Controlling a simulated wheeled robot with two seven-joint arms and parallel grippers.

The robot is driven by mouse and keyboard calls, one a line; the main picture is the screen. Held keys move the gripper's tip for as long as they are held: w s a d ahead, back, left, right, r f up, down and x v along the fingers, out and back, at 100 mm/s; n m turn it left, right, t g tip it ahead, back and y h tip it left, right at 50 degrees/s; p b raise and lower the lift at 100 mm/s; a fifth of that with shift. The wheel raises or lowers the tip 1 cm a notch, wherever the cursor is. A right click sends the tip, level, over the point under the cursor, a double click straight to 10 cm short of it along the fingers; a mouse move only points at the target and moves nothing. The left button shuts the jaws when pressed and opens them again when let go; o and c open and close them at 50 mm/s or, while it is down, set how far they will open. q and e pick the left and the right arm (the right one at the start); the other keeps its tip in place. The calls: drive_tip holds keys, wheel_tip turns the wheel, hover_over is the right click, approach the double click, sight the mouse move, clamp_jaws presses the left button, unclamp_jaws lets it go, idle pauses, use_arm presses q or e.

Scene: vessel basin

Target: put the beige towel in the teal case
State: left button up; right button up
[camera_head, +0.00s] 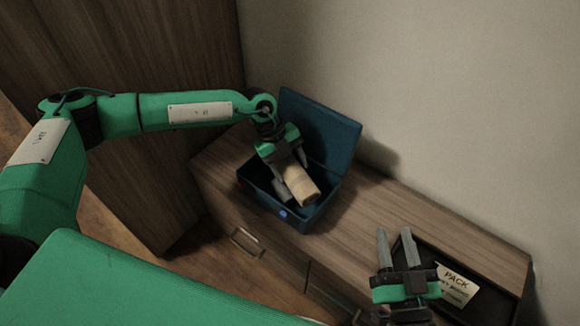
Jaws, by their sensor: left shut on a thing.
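The teal case (331,132) stands open on the wooden cabinet top, with its lid raised at the back. My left gripper (289,168) is over the case and shut on the beige towel (301,188), a rolled cylinder. The towel is tilted, its near end low in the case opening by the front right wall. Whether it touches the case floor is hidden. My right gripper (395,238) is at the lower right, its two fingers apart with nothing between them.
A dark tray (427,247) with a card marked "PACK" (456,284) lies at the right end of the cabinet top (375,205), partly behind my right gripper. The top between case and tray is clear. A wall runs behind; a tall wooden panel (150,90) stands at left.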

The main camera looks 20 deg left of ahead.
use_arm(q)
drive_tip(key=shift+f, duration=0.55)
drive_tip(key=o, duration=1)
